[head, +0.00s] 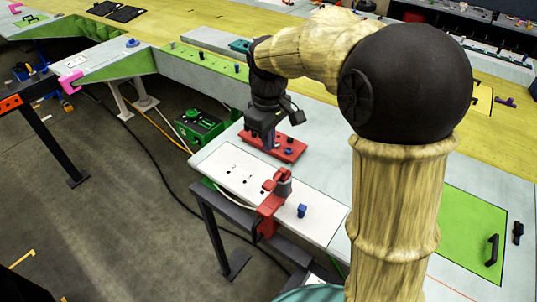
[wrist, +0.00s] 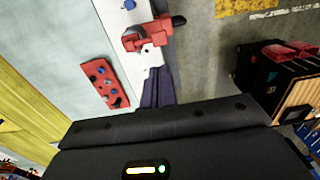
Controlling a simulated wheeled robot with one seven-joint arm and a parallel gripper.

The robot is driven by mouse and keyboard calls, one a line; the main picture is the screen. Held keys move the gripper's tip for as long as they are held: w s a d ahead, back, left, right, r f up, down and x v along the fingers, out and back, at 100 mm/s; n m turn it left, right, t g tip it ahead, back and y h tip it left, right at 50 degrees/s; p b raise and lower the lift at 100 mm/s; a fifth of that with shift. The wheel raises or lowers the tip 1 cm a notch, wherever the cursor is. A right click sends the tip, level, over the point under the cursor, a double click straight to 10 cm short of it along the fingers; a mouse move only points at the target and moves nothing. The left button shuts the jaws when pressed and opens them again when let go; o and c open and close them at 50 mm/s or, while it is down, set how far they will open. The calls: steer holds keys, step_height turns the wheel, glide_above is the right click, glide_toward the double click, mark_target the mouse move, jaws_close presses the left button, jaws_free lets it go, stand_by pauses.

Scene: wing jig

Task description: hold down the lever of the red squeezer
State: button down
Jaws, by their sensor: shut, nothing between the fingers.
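The red squeezer (head: 268,212) stands clamped at the near edge of the white panel, with a grey rounded piece at its top. In the wrist view the squeezer (wrist: 148,36) is near the top, with a dark knob-like end on its right. Which part is its lever is hard to tell. My gripper (head: 266,146) points down, shut and empty, beyond the squeezer and over or near a red plate. In the wrist view its closed fingers (wrist: 157,72) show just below the squeezer, apart from it in the picture.
The red plate with knobs (head: 286,147) lies on the table behind the white panel (head: 235,165). A blue knob (head: 302,211) stands right of the squeezer. A green box (head: 199,125) is off the table's left side. A green panel with a handle (head: 460,235) is at right.

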mark_target(266, 188)
steer(key=shift+s+f+b, duration=0.1)
steer(key=shift+f+b, duration=5.75)
steer(key=shift+f, duration=0.85)
steer(key=shift+s+a+f+t+h+b, duration=0.15)
steer(key=shift+f+t+h+b, duration=0.3)
steer(key=shift+f+b, duration=0.45)
steer(key=shift+s+a+f+b, duration=0.2)
steer(key=shift+s+f+b, duration=0.15)
steer(key=shift+s+f, duration=0.25)
steer(key=shift+w+f, duration=0.1)
steer(key=shift+w, duration=0.05)
steer(key=shift+f, duration=0.15)
